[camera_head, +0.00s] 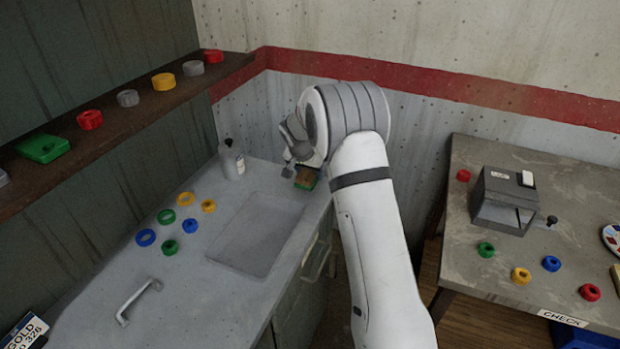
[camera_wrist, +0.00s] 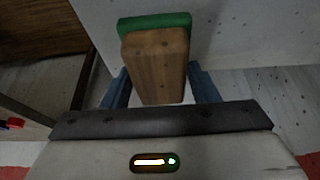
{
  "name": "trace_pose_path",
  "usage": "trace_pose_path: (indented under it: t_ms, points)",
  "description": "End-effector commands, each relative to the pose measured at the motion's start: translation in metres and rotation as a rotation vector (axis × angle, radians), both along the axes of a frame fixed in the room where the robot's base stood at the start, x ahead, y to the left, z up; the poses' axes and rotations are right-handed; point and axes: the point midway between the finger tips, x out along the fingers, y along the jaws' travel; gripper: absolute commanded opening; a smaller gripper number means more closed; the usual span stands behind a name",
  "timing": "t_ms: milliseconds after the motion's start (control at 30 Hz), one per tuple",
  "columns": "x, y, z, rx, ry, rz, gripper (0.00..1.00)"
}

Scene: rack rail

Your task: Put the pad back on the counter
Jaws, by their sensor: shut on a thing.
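The pad is a wooden block with a green layer, and in the wrist view the pad (camera_wrist: 155,62) sits between the two blue fingers of my gripper (camera_wrist: 160,88). My gripper is shut on its wooden part, with the green side facing away. In the head view the pad (camera_head: 306,179) shows below my gripper (camera_head: 297,170), at the back right corner of the grey counter (camera_head: 190,262). I cannot tell whether the pad touches the counter. My arm hides part of the gripper.
A sink basin (camera_head: 257,233) is sunk in the counter. A grey bottle (camera_head: 231,160) stands at the back, left of my gripper. Several coloured rings lie left of the basin, near a tap handle (camera_head: 137,301). A shelf (camera_head: 110,125) runs above left. A second table (camera_head: 540,250) stands right.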

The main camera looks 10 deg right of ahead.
Motion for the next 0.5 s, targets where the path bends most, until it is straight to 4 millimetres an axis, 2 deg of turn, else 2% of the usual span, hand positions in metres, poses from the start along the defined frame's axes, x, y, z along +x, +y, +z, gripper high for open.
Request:
trace_pose_path:
  t_ms: [200,500]
  points:
    - [0.0,-0.003,-0.029,0.0,0.002,-0.003,0.33]
    - [0.0,-0.004,-0.032,0.0,0.0,-0.006,0.33]
